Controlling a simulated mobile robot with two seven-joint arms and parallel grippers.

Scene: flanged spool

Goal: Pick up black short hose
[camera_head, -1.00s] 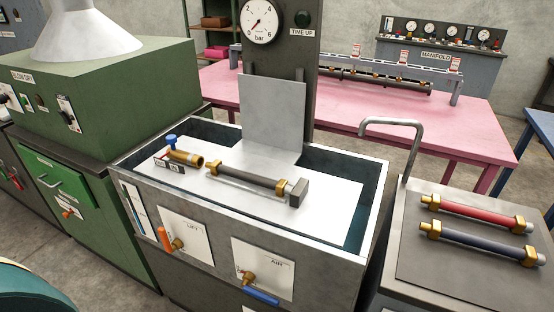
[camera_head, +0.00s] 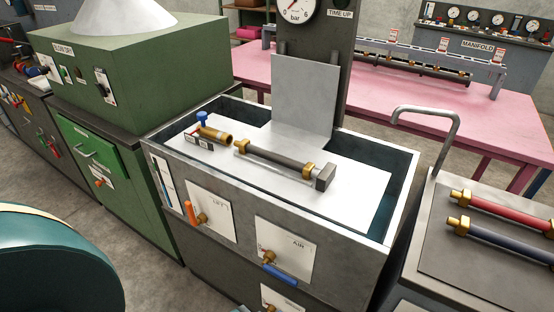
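A short black hose (camera_head: 278,159) with brass fittings at both ends lies on the white plate (camera_head: 345,197) inside the grey test tank (camera_head: 225,268). Its right end meets a dark grey block (camera_head: 325,178). A brass fitting (camera_head: 214,135) with a blue knob is just left of the hose, apart from its left end. Neither of my grippers is in view.
A red hose (camera_head: 497,209) and a dark blue-grey hose (camera_head: 495,241) lie on the grey cart at right. A green cabinet (camera_head: 130,70) stands left; a teal rounded shape (camera_head: 55,265) fills the lower left.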

